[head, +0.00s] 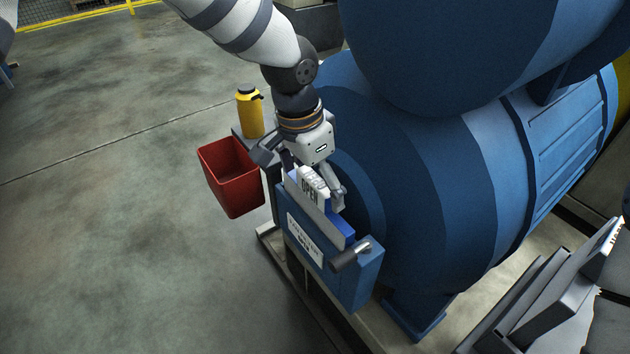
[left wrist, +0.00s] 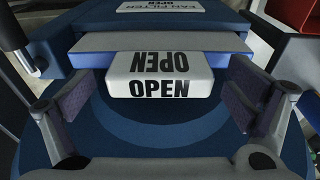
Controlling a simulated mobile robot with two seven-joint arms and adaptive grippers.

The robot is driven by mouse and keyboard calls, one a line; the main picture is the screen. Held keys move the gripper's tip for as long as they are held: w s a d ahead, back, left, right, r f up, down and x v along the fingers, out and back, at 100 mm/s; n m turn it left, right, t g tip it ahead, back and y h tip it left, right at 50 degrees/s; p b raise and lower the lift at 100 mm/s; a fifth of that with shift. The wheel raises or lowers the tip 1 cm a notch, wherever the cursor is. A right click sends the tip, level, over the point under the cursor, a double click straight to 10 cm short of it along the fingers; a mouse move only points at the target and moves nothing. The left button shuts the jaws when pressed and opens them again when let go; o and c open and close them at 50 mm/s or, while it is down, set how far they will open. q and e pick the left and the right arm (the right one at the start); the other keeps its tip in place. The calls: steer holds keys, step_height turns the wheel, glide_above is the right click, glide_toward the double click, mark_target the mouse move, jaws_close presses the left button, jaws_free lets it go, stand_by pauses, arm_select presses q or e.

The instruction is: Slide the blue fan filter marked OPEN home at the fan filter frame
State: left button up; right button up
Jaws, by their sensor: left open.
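The blue fan filter (head: 343,230) stands in the top slot of the blue fan filter frame (head: 345,285), with part of it showing above. Its white tab marked OPEN (head: 309,187) faces up, and it also shows in the left wrist view (left wrist: 159,76). My left gripper (head: 313,181) is at the tab. In the left wrist view its fingers (left wrist: 160,98) are open, one on each side of the tab, with a gap on both sides. How deep the filter sits is hidden inside the frame. My right gripper is not in view.
A dark handle (head: 350,256) sticks out from the frame's front. A red bin (head: 231,177) and a yellow bottle (head: 250,112) stand left of the gripper. The large blue fan housing (head: 440,170) is close on the right. The floor at left is clear.

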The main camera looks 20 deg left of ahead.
arm_select(q)
step_height(320, 180, up, 12)
steer(key=s+a, duration=0.1)
steer(key=shift+s+f, duration=0.15)
steer(key=shift+f, duration=0.1)
